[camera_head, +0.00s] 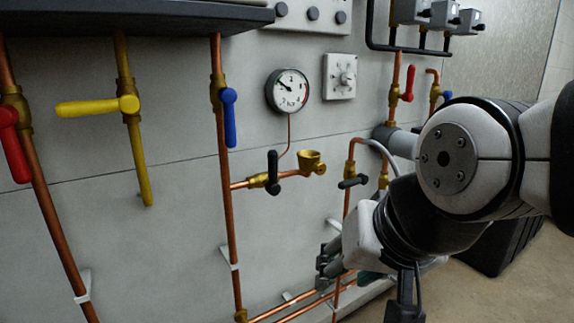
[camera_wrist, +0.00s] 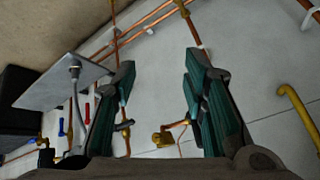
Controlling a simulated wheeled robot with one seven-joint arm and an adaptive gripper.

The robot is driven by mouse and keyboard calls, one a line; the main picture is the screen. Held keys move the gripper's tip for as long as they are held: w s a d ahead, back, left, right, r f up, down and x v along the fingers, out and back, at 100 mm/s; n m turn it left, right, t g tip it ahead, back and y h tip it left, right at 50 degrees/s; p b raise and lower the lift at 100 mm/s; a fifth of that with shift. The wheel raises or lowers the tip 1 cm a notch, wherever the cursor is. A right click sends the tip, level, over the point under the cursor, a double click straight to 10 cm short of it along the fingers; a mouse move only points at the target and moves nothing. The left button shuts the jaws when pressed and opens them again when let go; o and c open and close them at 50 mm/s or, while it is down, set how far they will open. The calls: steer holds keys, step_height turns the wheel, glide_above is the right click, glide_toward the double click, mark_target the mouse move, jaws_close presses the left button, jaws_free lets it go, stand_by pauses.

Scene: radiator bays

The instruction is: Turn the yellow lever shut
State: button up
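The yellow lever (camera_head: 97,106) is in the upper left of the head view. It sticks out to the left, roughly crosswise to its upright yellow pipe (camera_head: 139,165). The lever is not seen in the wrist view, where only the curved end of a yellow pipe (camera_wrist: 298,112) shows at the right edge. My gripper (camera_head: 330,262) is low, right of centre in the head view, well to the right of and below the lever and apart from it. In the wrist view my gripper (camera_wrist: 158,67) has its two green-padded fingers spread wide with nothing held between them.
A red lever (camera_head: 14,145) is left of the yellow one and a blue lever (camera_head: 229,117) right of it. A gauge (camera_head: 288,91), a black-handled valve (camera_head: 272,173) and copper pipes (camera_head: 227,190) lie between my gripper and the yellow lever. A dark shelf (camera_head: 130,17) overhangs above.

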steer(key=s+d+f+g+h, duration=0.1)
steer(key=s+d+f+g, duration=0.15)
steer(key=s+d, duration=0.45)
steer(key=s+d+f+g+h, duration=0.1)
steer(key=s+d+f+g, duration=0.3)
steer(key=s, duration=0.6)
step_height(320, 180, up, 20)
steer(key=t+p, duration=0.4)
steer(key=p, duration=1.2)
steer(key=shift+w+d+f+n, duration=0.15)
steer(key=shift+w+d+n, duration=0.05)
steer(key=shift+w+n, duration=0.15)
